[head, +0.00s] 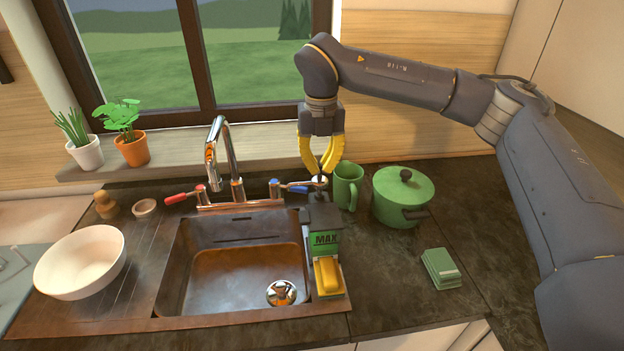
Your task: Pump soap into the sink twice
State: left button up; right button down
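The sink (215,275) is a brown metal basin set into the dark counter, with a drain (281,293) at its lower right. A soap pump (319,182) with a small pale round top and dark neck stands at the sink's back right corner. Its lower part is partly hidden behind a green holder marked MAX (325,240). My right gripper (320,172) points down directly over the pump top, its yellow fingertips drawn together. I cannot tell whether the tips touch the pump. My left gripper is not in view.
A chrome faucet (220,150) with red and blue levers stands behind the sink. A green mug (347,185) and green pot (400,195) stand close right of the pump. A yellow sponge (328,276) is in front. A white bowl (80,262) is left; the right counter is mostly clear.

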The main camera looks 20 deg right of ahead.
aim_at(320, 179)
jog(key=shift+f, duration=2.3)
jog(key=shift+r, duration=1.8)
jog(key=shift+f, duration=0.1)
jog(key=shift+f, duration=1.7)
jog(key=shift+r, duration=1.8)
